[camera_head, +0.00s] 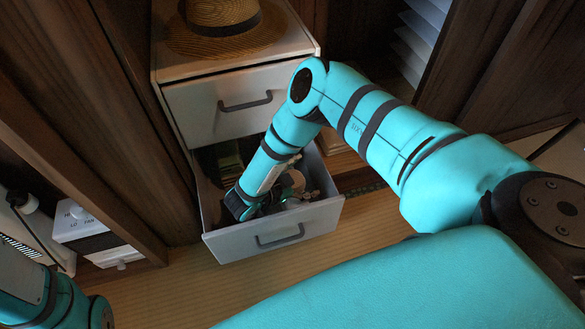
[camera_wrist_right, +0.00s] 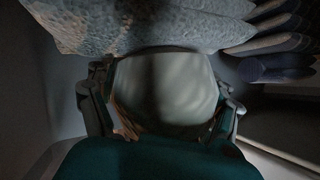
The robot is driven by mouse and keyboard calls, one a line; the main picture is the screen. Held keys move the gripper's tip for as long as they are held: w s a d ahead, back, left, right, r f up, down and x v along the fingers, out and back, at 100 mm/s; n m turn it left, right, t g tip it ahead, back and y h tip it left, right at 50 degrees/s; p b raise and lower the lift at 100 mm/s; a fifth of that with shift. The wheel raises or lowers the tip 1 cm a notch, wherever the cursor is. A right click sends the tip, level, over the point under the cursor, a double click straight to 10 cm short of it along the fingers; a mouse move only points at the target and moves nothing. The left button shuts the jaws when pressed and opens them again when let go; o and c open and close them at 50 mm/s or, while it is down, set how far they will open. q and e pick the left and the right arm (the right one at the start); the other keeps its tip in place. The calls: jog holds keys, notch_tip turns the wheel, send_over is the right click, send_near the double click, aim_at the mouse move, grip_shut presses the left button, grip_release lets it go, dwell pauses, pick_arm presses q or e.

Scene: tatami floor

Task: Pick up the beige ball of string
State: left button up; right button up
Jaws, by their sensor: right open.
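A pale, rounded thing (camera_wrist_right: 165,88), which looks like the beige ball of string, sits between the spread fingers of my right gripper (camera_wrist_right: 162,108) in the right wrist view. The light is dim and no strands can be made out. In the head view my right gripper (camera_head: 282,199) reaches down into the open lower drawer (camera_head: 262,240), and a small pale round patch (camera_head: 293,180) shows beside it. The right gripper is open, with its fingers on either side of the pale thing; contact cannot be told. My left gripper is out of view.
Grey textured cloth (camera_wrist_right: 150,25) and several dark folded or rolled items (camera_wrist_right: 275,45) lie close to the pale thing. The drawer walls surround my gripper. The closed upper drawer (camera_head: 225,103) is above, with a straw hat (camera_head: 222,28) on the cabinet.

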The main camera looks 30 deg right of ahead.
jog(key=c, duration=1.2)
jog(key=shift+c, duration=0.3)
jog(key=shift+r, duration=0.1)
